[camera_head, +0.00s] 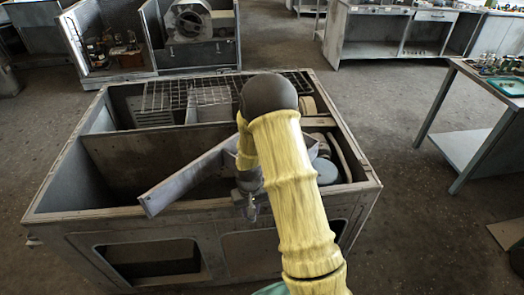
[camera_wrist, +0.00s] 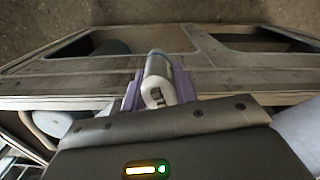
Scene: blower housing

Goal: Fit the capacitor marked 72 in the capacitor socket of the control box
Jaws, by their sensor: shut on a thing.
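My gripper (camera_wrist: 157,78) has two purple fingers, and they are shut on a capacitor (camera_wrist: 160,67). The capacitor is a silver-grey cylinder with a white end, which bears dark marks that I cannot read for certain as 72. In the head view my gripper (camera_head: 250,204) hangs over the front wall of a large grey bin, and the capacitor is too small to make out there. An open compartment with small electrical parts (camera_head: 115,50) stands at the back left, beside the blower. It looks like the control box, but I cannot pick out the socket.
The grey bin (camera_head: 66,190) holds a loose grey board (camera_head: 185,183), a wire rack (camera_head: 170,95) and round parts. The blower (camera_head: 190,20) sits in its housing behind the bin. A workbench (camera_head: 395,35) and a side table (camera_head: 470,150) stand right. Floor is clear between them.

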